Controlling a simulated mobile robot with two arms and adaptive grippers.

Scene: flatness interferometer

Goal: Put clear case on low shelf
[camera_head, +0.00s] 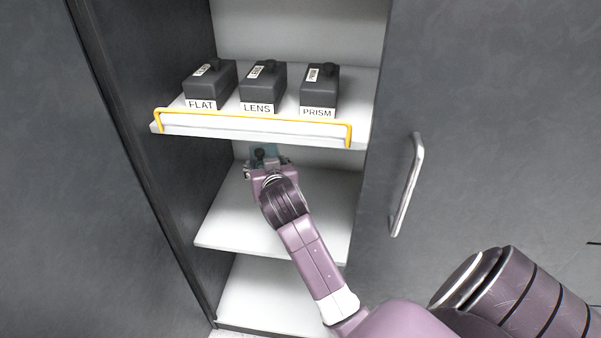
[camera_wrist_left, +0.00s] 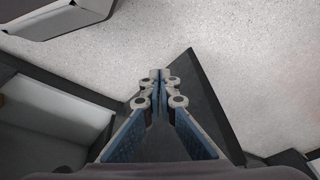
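A small see-through teal case (camera_head: 271,151) with a dark knob shows in the head view, over the middle shelf (camera_head: 238,217) and under the upper shelf's front edge. My right gripper (camera_head: 264,163) is at the case, at the end of the arm reaching in from the lower right. Its fingers are mostly hidden by its own wrist, so I cannot tell whether it grips the case. I also cannot tell whether the case touches the shelf. My left gripper (camera_wrist_left: 160,76) shows in the left wrist view, shut and empty, above a pale floor. It is not seen in the head view.
The upper shelf (camera_head: 240,126) has a yellow front rail (camera_head: 255,116) and holds black boxes labelled FLAT (camera_head: 208,85), LENS (camera_head: 263,88) and PRISM (camera_head: 319,92). A bottom shelf (camera_head: 262,297) looks empty. A dark door with a handle (camera_head: 407,185) stands right of the opening.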

